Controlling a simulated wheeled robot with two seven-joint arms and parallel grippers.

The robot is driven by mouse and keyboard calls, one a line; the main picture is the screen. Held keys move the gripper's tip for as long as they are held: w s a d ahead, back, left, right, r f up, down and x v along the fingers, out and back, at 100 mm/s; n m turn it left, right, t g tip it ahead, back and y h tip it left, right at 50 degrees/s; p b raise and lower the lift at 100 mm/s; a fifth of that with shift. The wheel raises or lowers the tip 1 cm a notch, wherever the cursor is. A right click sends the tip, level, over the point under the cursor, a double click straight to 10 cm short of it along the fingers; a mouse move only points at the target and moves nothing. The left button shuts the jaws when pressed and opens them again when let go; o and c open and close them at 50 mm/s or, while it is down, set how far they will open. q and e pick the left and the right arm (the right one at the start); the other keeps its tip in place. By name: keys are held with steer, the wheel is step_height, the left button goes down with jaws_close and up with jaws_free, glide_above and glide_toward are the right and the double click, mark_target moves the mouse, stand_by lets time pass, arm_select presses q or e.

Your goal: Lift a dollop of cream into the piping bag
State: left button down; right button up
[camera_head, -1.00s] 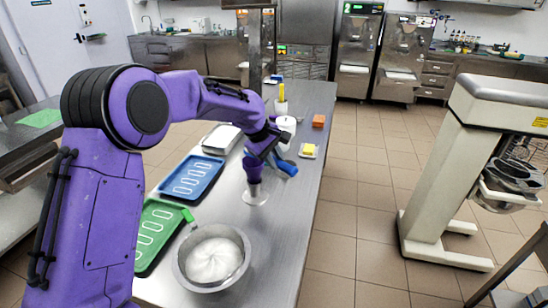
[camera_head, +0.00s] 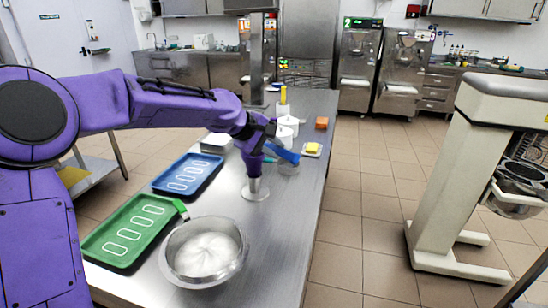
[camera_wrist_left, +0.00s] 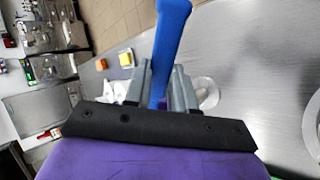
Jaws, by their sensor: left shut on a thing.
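A steel bowl (camera_head: 165,262) of white cream (camera_head: 208,254) stands on the near part of the steel table. My left gripper (camera_head: 270,142) is beyond the bowl, above the table, shut on a blue handle (camera_head: 284,153). In the left wrist view the handle (camera_wrist_left: 171,38) runs up from between the fingers (camera_wrist_left: 160,88); its other end is hidden. A purple piece, perhaps the piping bag (camera_head: 253,164), shows just below the gripper, above a small metal cup on a clear round base (camera_head: 256,194). I cannot tell whether the handle's tool touches it. My right gripper is not in view.
A green tray (camera_head: 108,262) and a blue tray (camera_head: 160,186), both with white outlines, lie along the left of the steel table (camera_head: 285,232). White containers (camera_head: 287,122), a yellow sponge (camera_head: 312,149) and an orange block (camera_head: 321,123) lie farther back. A mixer (camera_head: 455,165) stands right.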

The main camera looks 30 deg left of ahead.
arm_select(q)
steer(key=shift+f+t+b, duration=0.4)
steer(key=shift+f+b, duration=0.1)
steer(key=shift+b, duration=0.45)
steer(key=shift+a+h+b, duration=0.1)
steer(key=shift+h+b, duration=0.2)
steer(key=t, duration=0.1)
steer(key=f+t+h, duration=0.1)
steer(key=t, duration=0.1)
steer(key=s+t, duration=0.1)
steer(key=t, duration=0.1)
steer(key=shift+a+f+h, duration=0.1)
steer(key=shift+f+h, duration=0.05)
steer(key=shift+h, duration=0.15)
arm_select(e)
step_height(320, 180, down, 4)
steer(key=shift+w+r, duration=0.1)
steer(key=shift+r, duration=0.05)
arm_select(q)
steer(key=shift+w, duration=0.1)
